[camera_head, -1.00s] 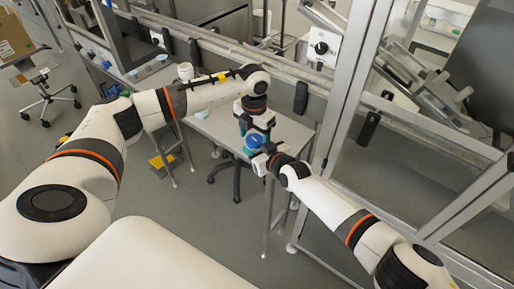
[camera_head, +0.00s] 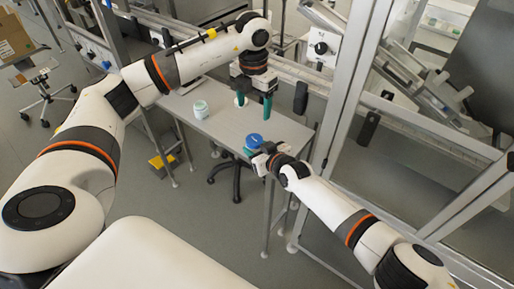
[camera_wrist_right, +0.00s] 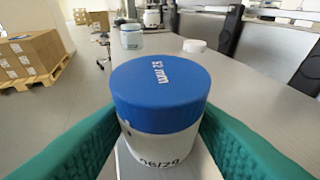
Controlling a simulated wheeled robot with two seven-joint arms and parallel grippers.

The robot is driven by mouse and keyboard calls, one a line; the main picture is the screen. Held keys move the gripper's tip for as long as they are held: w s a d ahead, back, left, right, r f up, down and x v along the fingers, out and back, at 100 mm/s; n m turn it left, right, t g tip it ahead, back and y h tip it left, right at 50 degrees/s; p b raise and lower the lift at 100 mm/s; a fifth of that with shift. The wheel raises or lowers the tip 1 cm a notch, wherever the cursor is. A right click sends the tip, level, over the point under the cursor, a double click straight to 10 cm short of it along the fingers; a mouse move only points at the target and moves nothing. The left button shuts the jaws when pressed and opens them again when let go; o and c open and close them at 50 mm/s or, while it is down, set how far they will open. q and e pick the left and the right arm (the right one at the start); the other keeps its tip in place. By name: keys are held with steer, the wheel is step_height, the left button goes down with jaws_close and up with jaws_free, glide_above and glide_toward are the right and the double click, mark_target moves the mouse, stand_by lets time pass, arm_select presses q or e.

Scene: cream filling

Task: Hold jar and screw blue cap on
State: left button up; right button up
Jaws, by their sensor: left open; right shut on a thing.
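The jar (camera_wrist_right: 160,148), white with printed dark digits, is between the green fingers of my right gripper (camera_head: 258,154), which is shut on it. The blue cap (camera_wrist_right: 160,88) sits level on top of the jar and also shows in the head view (camera_head: 254,140). I cannot tell how tightly it is screwed. My left gripper (camera_head: 254,101) is open and empty, fingers pointing down, raised above the table and behind the jar.
A white round lid (camera_wrist_right: 194,45) lies on the table. Metal frame posts stand right of the table.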

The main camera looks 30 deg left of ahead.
steer(key=o, duration=1.2)
steer(key=shift+c, duration=0.2)
steer(key=shift+s+d+r+p, duration=0.1)
steer(key=shift+d+r+p, duration=0.1)
steer(key=shift+p, duration=0.25)
steer(key=p+v, duration=0.5)
steer(key=v, duration=0.1)
steer(key=shift+a+r, duration=0.1)
steer(key=v, duration=0.3)
steer(key=p+v, duration=0.1)
steer(key=v, duration=0.1)
steer(key=shift+s+d, duration=0.15)
steer(key=shift+d, duration=0.2)
